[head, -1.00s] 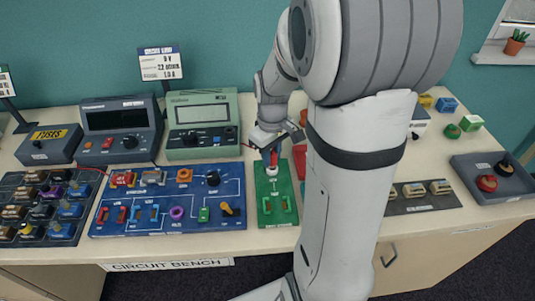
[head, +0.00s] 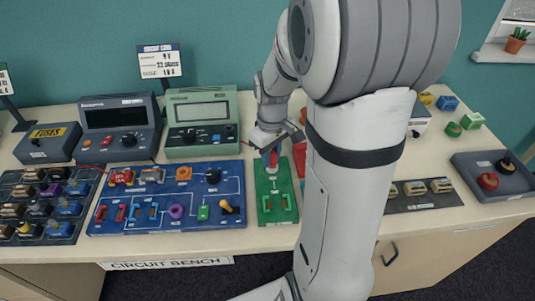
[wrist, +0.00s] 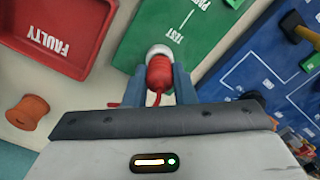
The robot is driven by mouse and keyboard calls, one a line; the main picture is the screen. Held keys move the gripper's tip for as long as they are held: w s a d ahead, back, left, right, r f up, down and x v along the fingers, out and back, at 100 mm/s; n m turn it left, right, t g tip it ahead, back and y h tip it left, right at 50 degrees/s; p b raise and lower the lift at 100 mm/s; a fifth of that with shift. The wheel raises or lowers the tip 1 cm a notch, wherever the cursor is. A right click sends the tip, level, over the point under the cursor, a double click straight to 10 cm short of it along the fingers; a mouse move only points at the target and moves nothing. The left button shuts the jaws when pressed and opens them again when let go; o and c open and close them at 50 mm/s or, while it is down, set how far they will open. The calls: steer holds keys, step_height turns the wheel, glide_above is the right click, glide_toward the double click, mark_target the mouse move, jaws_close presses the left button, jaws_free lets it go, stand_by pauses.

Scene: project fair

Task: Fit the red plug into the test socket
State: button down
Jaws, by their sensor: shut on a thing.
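The red plug (head: 273,159) is between the fingers of my gripper (head: 270,151). In the wrist view the red plug (wrist: 159,73) sits between both fingertips of my gripper (wrist: 160,83), with a short red lead at its near end. The plug's far end meets the white round test socket (wrist: 159,50) beside the word TEST on the green board (wrist: 185,30). The fingers partly hide the joint, and I cannot tell how deep the plug sits.
A blue circuit board (head: 150,222) lies left of the green board, with a green meter (head: 203,143) behind it. A red FAULTY tray (wrist: 60,45) is close on the other side, near an orange spool (wrist: 28,112). My arm hides part of the bench.

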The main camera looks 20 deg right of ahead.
steer(key=shift+f+b, duration=0.3)
steer(key=shift+f, duration=0.1)
steer(key=c, duration=1.1)
jaws_free()
steer(key=shift+o, duration=0.4)
steer(key=o, duration=0.4)
steer(key=shift+s, duration=0.1)
steer(key=shift+r+p, duration=3.1)
steer(key=shift+r, duration=0.95)
